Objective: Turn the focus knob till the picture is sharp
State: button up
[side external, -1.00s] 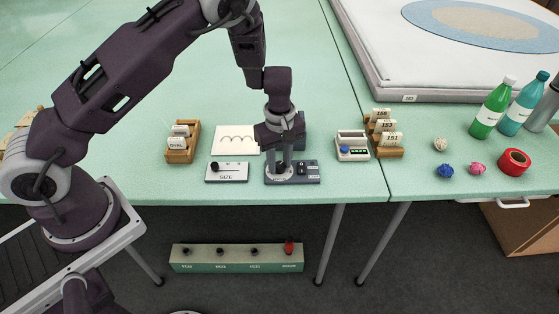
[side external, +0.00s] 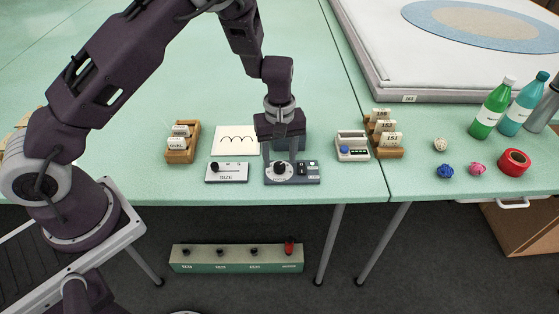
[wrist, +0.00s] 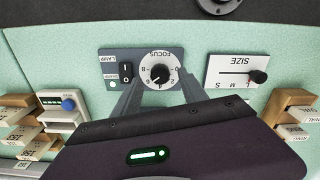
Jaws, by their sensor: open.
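The focus knob (side external: 280,168) is a black round knob on a white dial, on a grey-blue panel (side external: 312,180) at the table's front edge. The wrist view shows the knob (wrist: 159,74) upside down, with FOCUS lettering and a number scale. My gripper (side external: 282,147) is above the knob, its fingers apart and empty. In the wrist view the fingers (wrist: 158,92) sit on either side below the dial, clear of the knob. The picture (side external: 236,140), a white sheet with dark arches, lies left of the panel. Its arch line looks dark and crisp.
A SIZE slider panel (side external: 227,172) is left of the focus panel. A LAMP switch (wrist: 125,73) shares the focus panel. Wooden card racks (side external: 183,142) and a small white device (side external: 352,146) stand nearby. Bottles and tape are at the far right.

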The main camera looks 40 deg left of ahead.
aim_at(280, 165)
notch_tip(280, 165, up, 5)
jog(key=shift+f, duration=0.1)
jog(key=shift+r, duration=0.2)
jog(key=s+d+r+m+t+h, duration=0.15)
jog(key=s+r, duration=0.25)
jog(key=r, duration=0.5)
jog(key=s+r+m+t+h, duration=0.1)
jog(key=s+r+m, duration=0.3)
jog(key=r, duration=0.5)
jog(key=s+a+r+m+t+y, duration=0.1)
jog(key=s+r+m, duration=0.1)
jog(key=s, duration=0.7)
jog(key=s+a+r+m+t+y, duration=0.1)
jog(key=s+r+m+t, duration=0.1)
jog(key=s, duration=0.8)
jog(key=shift+s+a+r+m, duration=0.15)
jog(key=shift+a+r+m, duration=0.25)
jog(key=shift+r+m, duration=0.55)
jog(key=shift+f+y, duration=0.1)
jog(key=shift+y, duration=0.15)
